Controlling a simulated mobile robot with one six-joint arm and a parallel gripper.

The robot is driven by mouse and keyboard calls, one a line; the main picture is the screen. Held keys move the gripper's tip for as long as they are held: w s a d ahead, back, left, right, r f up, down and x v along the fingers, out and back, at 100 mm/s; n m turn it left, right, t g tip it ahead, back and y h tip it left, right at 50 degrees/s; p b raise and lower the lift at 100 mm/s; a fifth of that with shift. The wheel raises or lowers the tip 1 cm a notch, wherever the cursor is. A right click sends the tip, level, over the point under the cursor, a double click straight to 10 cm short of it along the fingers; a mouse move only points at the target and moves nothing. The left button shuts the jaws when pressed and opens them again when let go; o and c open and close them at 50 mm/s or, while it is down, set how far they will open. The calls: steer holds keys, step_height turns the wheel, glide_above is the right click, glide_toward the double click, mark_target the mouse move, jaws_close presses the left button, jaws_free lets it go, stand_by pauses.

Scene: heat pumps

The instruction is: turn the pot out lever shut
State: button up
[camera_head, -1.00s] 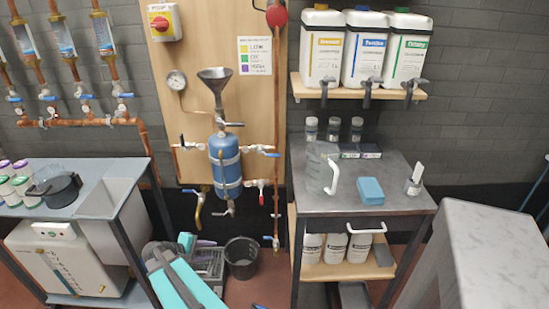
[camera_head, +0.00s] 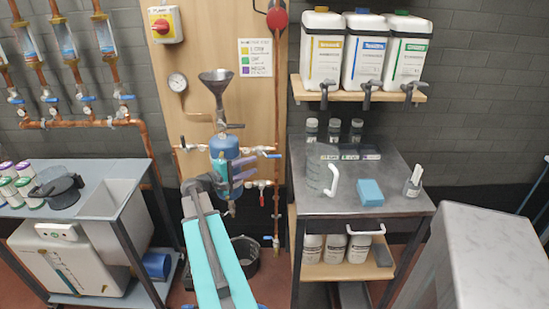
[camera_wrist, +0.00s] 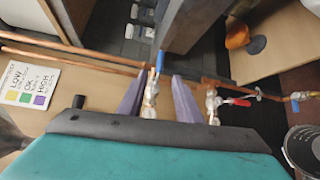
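The blue pot (camera_head: 224,146) is mounted on the wooden board, partly hidden behind my gripper. A valve with a blue lever (camera_head: 268,149) is on the pipe to its right; the lever lies along the pipe. In the wrist view this blue lever (camera_wrist: 160,62) and its valve body show between my fingers. My gripper (camera_head: 249,167) is open in front of the pot, its purple fingers apart (camera_wrist: 160,80). I cannot tell whether they touch the valve. A red lever valve (camera_head: 262,184) is lower right, also in the wrist view (camera_wrist: 238,102). No label marks pot out legibly.
A funnel (camera_head: 216,80) and gauge (camera_head: 177,82) are above. A vertical copper pipe (camera_head: 277,110) runs close right of the blue lever. The grey table (camera_head: 335,205) stands right, the left bench (camera_head: 110,185) left. A black bucket (camera_head: 246,248) is on the floor.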

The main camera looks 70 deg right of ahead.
mark_target(272, 157)
steer(key=shift+d, duration=0.15)
steer(key=p+x, duration=0.3)
steer(key=x, duration=1)
steer(key=shift+s+d+f, duration=0.1)
steer(key=shift+s+d, duration=0.1)
jaws_close()
